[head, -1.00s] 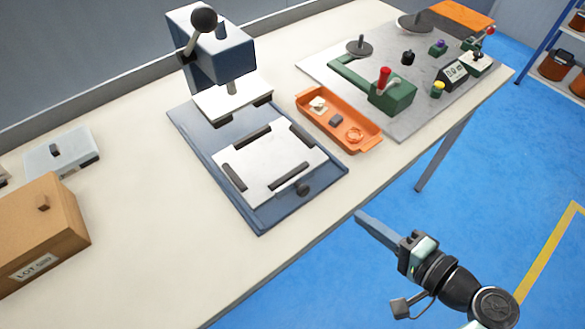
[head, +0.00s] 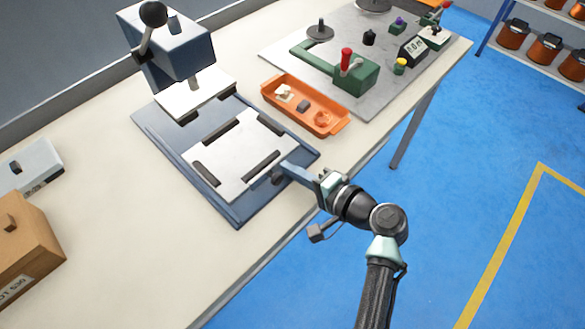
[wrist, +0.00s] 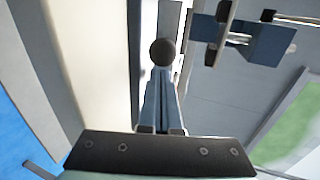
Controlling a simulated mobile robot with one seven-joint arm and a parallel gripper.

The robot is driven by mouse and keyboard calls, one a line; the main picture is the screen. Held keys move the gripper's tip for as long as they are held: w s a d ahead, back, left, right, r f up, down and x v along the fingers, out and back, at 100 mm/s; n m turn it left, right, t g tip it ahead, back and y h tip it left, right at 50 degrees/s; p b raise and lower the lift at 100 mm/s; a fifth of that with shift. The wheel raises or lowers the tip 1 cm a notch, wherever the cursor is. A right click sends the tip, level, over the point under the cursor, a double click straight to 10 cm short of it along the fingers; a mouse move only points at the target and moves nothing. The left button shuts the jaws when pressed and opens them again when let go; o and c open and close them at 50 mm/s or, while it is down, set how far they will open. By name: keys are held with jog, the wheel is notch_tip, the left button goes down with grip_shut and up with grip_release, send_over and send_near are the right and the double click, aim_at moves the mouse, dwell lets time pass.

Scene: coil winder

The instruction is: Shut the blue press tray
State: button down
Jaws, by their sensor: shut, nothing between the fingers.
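The blue press (head: 178,55) stands at the back left of the bench on a flat blue base (head: 165,138). Its tray, a white plate (head: 238,152) with dark strips along its edges, lies in front of the press head, out from under it. A dark round knob (head: 277,179) is at the tray's front. My gripper (head: 287,168) is shut and empty, its fingertips close by the knob. In the wrist view the knob (wrist: 163,52) is just beyond the closed fingertips (wrist: 163,72); I cannot tell whether they touch.
An orange parts tray (head: 305,105) lies right of the press base. Behind it is a grey board (head: 385,75) with a green fixture (head: 355,80). A cardboard box (head: 30,240) and a grey box (head: 35,165) stand at the left. The bench front is clear.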

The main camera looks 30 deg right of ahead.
aim_at(243, 134)
jog(key=w+a+b, duration=0.1)
jog(key=w, duration=0.3)
jog(key=w+a+b, duration=0.1)
jog(key=w+a, duration=0.1)
jog(key=w, duration=0.2)
jog(key=w+a+b, duration=0.1)
jog(key=w+b, duration=0.1)
jog(key=w, duration=0.2)
jog(key=shift+w+a+f, duration=0.1)
jog(key=shift+w+a, duration=0.15)
jog(key=shift+a, duration=0.05)
jog(key=shift+w+a+r, duration=0.1)
jog(key=shift+w+r, duration=0.1)
jog(key=shift+r, duration=0.15)
